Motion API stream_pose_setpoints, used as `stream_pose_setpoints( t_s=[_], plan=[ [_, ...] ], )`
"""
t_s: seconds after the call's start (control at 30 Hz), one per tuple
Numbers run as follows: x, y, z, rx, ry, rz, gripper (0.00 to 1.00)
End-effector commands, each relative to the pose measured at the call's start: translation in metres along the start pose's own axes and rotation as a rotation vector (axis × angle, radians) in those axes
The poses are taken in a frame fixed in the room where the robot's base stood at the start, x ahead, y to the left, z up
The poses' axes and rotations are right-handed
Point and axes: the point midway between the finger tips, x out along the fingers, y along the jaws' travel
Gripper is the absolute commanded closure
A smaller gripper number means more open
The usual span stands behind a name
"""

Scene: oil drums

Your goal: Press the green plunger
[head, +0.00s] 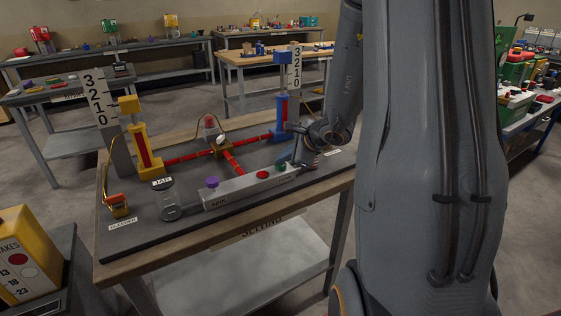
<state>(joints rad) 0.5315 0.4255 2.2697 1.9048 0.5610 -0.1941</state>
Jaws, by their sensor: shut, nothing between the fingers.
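The green plunger (281,165) is a small green knob near the right end of a grey bar-shaped block (235,188). The block lies along the front of a dark board on the workbench. My gripper (298,160) is shut and empty, pointing down close to the right of the green plunger. Whether it touches the plunger or the block cannot be told from this view. A red plunger (262,175) and a purple knob (212,183) sit further left on the same block.
A yellow cylinder (147,152) and a blue cylinder (283,112) stand behind, each by a numbered scale, joined by red tubes (190,156). A clear jar (170,207) stands left of the block.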

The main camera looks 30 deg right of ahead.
Motion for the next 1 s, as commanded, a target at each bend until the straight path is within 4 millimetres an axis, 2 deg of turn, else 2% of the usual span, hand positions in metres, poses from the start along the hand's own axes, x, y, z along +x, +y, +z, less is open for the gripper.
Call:
stream_pose_setpoints(
  t_s=[0.03,0.07,0.7,1.0],
  plan=[
    [0.002,0.011,-0.006,0.007,0.015,0.022,1.0],
    [0.001,0.011,-0.005,0.007,0.015,0.022,1.0],
    [-0.039,-0.022,0.026,0.004,0.009,0.013,1.0],
    [-0.04,-0.025,0.027,0.005,0.008,0.01,1.0]
  ],
)
